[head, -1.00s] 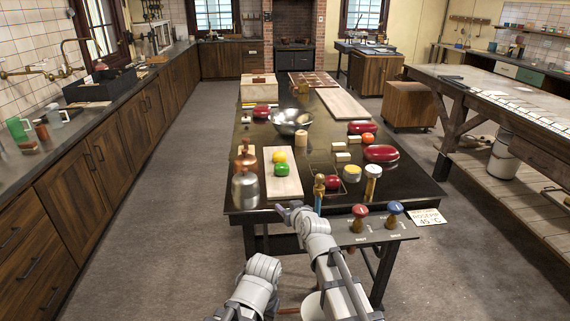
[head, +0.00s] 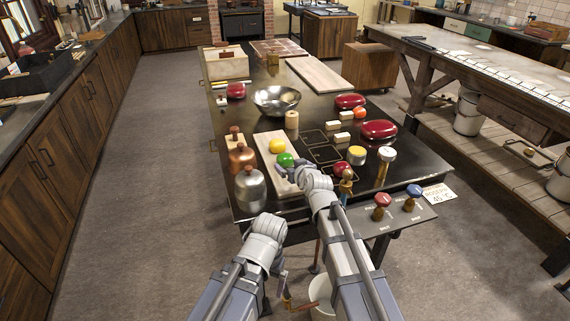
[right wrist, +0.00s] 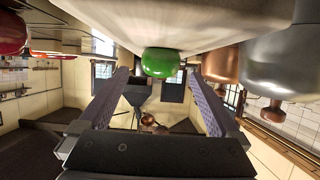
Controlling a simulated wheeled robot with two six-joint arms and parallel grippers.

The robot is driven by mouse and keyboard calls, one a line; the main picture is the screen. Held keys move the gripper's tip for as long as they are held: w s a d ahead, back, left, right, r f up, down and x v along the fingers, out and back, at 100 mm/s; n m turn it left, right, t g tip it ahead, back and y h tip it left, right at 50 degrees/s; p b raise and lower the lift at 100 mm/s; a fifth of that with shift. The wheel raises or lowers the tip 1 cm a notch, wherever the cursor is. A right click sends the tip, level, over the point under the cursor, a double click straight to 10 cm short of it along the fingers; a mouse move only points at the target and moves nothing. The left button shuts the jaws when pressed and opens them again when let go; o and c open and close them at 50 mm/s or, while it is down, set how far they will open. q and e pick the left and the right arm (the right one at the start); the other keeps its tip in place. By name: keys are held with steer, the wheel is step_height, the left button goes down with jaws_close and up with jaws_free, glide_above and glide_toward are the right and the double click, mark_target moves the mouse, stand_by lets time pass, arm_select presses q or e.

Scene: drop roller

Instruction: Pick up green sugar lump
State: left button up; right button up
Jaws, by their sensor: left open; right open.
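The green sugar lump (head: 285,159) is a small rounded piece on a pale board (head: 268,148), just in front of a yellow one (head: 277,146). My right gripper (head: 290,173) is open beside its near side. In the right wrist view the green lump (right wrist: 160,62) appears ahead, between the two spread fingers of my right gripper (right wrist: 160,78), with nothing gripped. My left gripper (head: 284,286) is open and empty, low in front of the table. My right wrist hides part of the board's near end.
A silver flask (head: 250,188) and a copper one (head: 242,158) stand left of the board. A red lump (head: 341,168), a brass post (head: 346,184) and a yellow-topped jar (head: 356,155) stand right of my right gripper. A metal bowl (head: 277,100) is farther back.

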mark_target(287, 162)
steer(key=shift+w+f, duration=0.1)
steer(key=shift+w, duration=0.15)
steer(key=b+x, duration=0.2)
steer(key=x, duration=0.3)
steer(key=shift+w+a+f, duration=0.1)
steer(key=shift+a, duration=0.1)
steer(key=c, duration=1.4)
